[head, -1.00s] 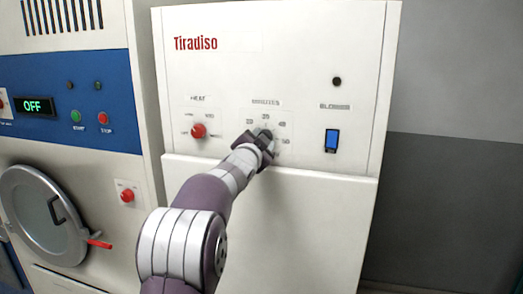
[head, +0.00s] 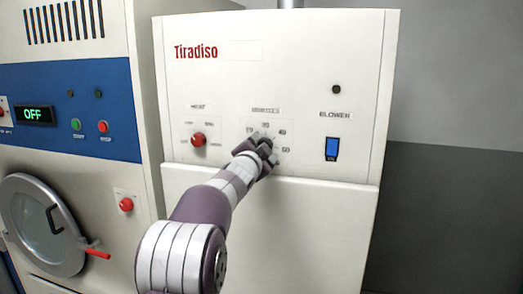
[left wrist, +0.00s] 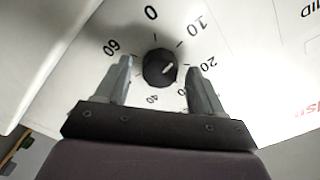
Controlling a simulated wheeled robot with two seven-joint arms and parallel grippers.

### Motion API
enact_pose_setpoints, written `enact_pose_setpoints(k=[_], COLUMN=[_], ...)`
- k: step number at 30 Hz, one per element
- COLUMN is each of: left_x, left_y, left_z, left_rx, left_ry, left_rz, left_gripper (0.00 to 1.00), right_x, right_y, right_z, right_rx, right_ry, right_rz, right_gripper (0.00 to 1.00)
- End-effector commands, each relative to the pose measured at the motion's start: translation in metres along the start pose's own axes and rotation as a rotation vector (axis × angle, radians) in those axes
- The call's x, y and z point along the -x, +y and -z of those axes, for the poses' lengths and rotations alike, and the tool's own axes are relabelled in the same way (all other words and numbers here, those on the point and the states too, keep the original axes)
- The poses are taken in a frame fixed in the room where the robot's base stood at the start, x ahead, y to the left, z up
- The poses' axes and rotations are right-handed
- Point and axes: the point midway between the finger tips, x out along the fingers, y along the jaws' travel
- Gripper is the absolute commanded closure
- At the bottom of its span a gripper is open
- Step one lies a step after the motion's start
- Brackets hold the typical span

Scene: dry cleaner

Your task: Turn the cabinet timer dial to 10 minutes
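The timer dial (left wrist: 158,68) is a dark round knob on the white cabinet (head: 290,70), under a "MINUTES" label. In the left wrist view its white pointer aims between the 10 and 20 marks, nearer 10. My left gripper (head: 266,147) is in front of the dial and partly hides it in the head view. In the left wrist view the left gripper (left wrist: 162,85) is open, with one finger on each side of the dial and a visible gap to it. My right gripper is not in view.
A red heat knob (head: 198,139) sits left of the dial, and a blue blower switch (head: 332,148) sits to its right. A machine with a round door (head: 45,225) and an "OFF" display (head: 35,114) stands at the left. The wall at the right is clear.

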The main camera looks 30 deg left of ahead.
Motion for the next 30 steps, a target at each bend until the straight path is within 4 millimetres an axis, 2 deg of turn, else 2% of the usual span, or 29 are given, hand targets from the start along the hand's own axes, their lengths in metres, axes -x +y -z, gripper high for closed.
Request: enact_pose_setpoints(k=[8,11,15,21,25,30], left_x=[0.004,0.019,0.057,0.106,0.122,0.127], left_y=[0.001,0.003,0.004,0.002,0.001,0.001], left_z=[-0.001,-0.002,-0.004,-0.002,-0.001,0.0], left_rx=[0.0,-0.001,-0.001,-0.001,0.0,0.0], left_ry=[0.001,0.001,0.0,0.0,0.0,0.0], left_rz=[0.001,0.002,0.003,0.002,0.001,-0.001], left_gripper=[0.32,0.32,0.32,0.32,0.32,0.32], right_x=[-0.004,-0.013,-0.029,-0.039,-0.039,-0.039], right_y=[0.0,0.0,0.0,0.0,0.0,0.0], right_z=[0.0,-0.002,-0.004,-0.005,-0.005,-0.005], right_rx=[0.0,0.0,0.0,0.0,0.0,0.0], right_ry=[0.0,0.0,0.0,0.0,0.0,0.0], right_rz=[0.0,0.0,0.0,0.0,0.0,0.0], right_gripper=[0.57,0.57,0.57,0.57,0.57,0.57])
